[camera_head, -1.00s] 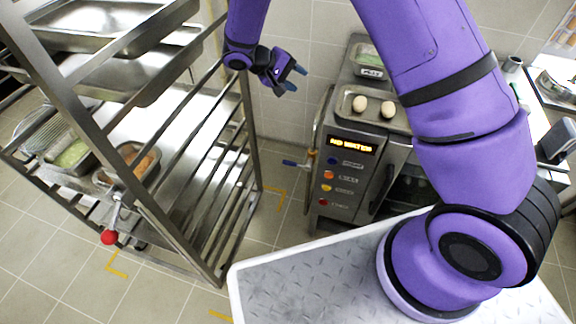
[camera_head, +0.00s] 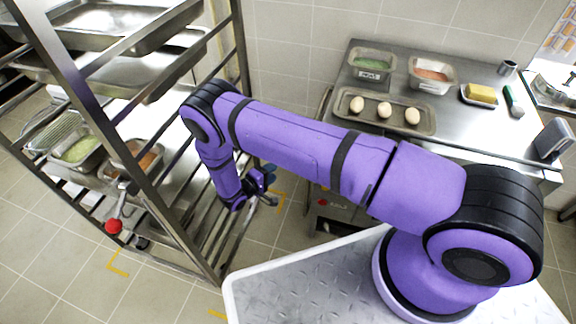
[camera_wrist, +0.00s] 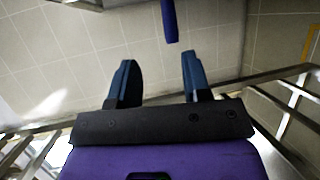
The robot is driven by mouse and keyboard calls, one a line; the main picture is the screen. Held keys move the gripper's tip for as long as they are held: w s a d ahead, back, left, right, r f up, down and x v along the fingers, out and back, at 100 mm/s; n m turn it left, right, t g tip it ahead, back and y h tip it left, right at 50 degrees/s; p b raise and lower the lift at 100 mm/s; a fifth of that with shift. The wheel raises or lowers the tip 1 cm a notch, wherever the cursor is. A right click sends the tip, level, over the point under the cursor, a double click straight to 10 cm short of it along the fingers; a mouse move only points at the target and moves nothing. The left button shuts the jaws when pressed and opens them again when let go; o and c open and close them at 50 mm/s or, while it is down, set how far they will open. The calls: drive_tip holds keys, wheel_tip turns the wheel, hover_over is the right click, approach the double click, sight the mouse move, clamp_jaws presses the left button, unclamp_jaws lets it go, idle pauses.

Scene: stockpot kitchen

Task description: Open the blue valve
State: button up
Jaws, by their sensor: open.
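The blue valve handle (camera_wrist: 169,20) shows in the wrist view as a blue bar at the top, ahead of my fingertips and nearer the right finger. A gap separates it from both fingers. In the head view I cannot make out the valve behind my arm. My gripper (camera_head: 268,186) is low between the rack and the oven in the head view. It is open and empty, its two blue fingers apart in the wrist view (camera_wrist: 160,78).
A steel rack (camera_head: 170,215) with trays stands close on the left; its bars also flank my gripper in the wrist view. A red ball-ended lever (camera_head: 114,226) is on it. A steel counter (camera_head: 455,120) holds an egg tray (camera_head: 345,112). My arm hides most of the oven front.

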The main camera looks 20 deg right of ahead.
drive_tip(key=x, duration=0.3)
drive_tip(key=f+x, duration=0.1)
drive_tip(key=x, duration=0.6)
drive_tip(key=shift+d+f, duration=0.2)
drive_tip(key=shift+f, duration=0.05)
clamp_jaws()
